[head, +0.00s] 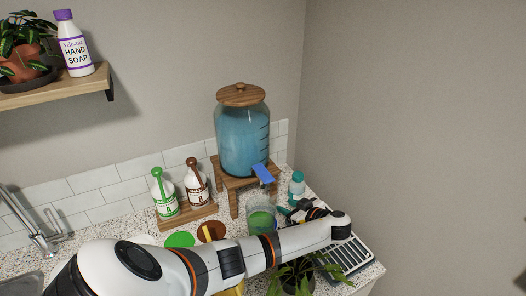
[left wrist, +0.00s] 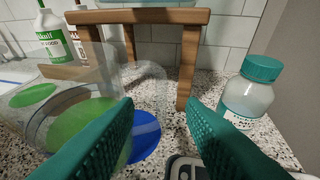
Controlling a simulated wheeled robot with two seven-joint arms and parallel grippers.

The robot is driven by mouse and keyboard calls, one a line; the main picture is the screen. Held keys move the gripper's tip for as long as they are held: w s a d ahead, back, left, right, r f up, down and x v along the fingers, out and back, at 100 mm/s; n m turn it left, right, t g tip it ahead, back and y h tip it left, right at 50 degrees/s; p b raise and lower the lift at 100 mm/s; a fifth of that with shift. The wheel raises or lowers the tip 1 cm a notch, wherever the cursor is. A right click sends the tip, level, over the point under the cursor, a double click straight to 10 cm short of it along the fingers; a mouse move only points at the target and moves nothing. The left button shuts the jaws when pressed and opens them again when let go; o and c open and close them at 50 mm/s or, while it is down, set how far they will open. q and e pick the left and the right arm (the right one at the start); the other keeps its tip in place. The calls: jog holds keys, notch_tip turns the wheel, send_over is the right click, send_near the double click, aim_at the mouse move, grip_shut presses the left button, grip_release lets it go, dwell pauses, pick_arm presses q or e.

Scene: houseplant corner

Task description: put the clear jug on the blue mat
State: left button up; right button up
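The clear jug (head: 262,217) holds green liquid and stands below the dispenser in the head view. It fills the left of the left wrist view (left wrist: 62,105), its handle towards me. The blue mat (left wrist: 147,132) is a round disc on the counter by the jug's base; I cannot tell whether the jug overlaps it or only hides part of it. My left gripper (left wrist: 160,104) is open and empty, its green fingers apart, with the jug's handle just ahead between the tips. In the head view, the left gripper (head: 287,213) is partly hidden. My right gripper is out of view.
A blue-filled dispenser (head: 243,135) stands on a wooden stand (head: 233,185). A teal-capped bottle (left wrist: 250,92) is right of the fingers. Green (head: 180,240) and brown (head: 211,231) discs lie left of the jug. A plant (head: 300,275) and a drain rack (head: 350,256) are nearby.

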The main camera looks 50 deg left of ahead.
pick_arm(q)
jog(key=b+x, duration=0.1)
jog(key=x, duration=0.3)
jog(key=shift+w+a, duration=0.15)
jog(key=shift+a, duration=0.25)
jog(key=shift+d, duration=0.1)
jog(key=shift+c, duration=0.2)
grip_shut()
jog(key=shift+r, duration=0.1)
